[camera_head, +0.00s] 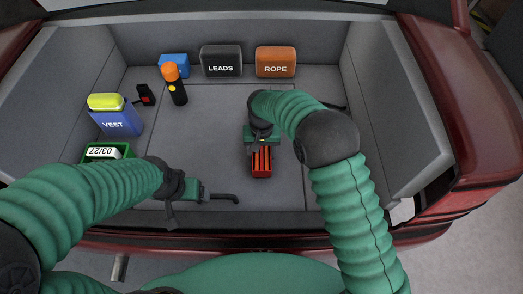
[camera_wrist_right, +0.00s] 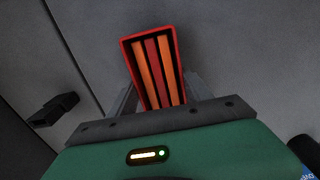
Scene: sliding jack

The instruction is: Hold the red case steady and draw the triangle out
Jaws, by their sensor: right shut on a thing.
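The red case (camera_head: 261,172) stands on the grey boot floor near the front middle. The folded triangle (camera_wrist_right: 156,72) shows in the right wrist view as orange and red bars inside the case's red rim (camera_wrist_right: 127,62). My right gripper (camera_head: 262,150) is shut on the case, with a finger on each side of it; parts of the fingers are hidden. My left gripper (camera_head: 208,195) is left of the case and apart from it, near the boot's front edge. A dark bent piece extends right from it; I cannot tell whether its jaws are open.
A blue VEST pouch (camera_head: 116,124) and green box (camera_head: 101,151) stand at left.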

